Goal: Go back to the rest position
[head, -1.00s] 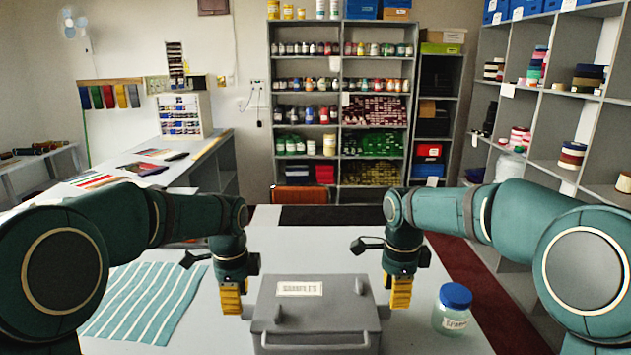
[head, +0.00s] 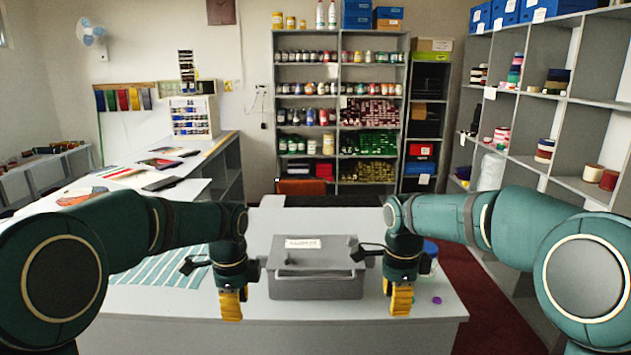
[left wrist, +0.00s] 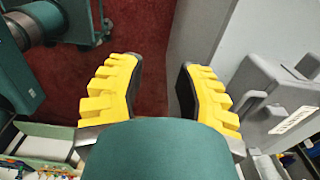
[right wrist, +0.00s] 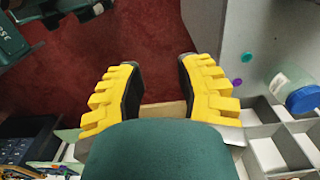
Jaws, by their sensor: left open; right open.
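My left gripper (head: 231,303) hangs with its yellow fingers down, in front of the table's near edge and left of the grey lidded box (head: 317,283). In the left wrist view its fingers (left wrist: 160,80) are apart with only red floor between them. My right gripper (head: 401,298) hangs likewise, right of the box. In the right wrist view its fingers (right wrist: 158,82) are apart and empty. The box is shut, carries a white label and stands on the table, apart from both grippers.
On the pale table (head: 340,313) lie a striped cloth (head: 160,271) at left and a purple disc (head: 436,300) at right. A blue-lidded jar (right wrist: 305,99) is partly hidden behind my right gripper in the head view. Shelves (head: 341,110) stand behind; red floor (head: 500,320) is clear at right.

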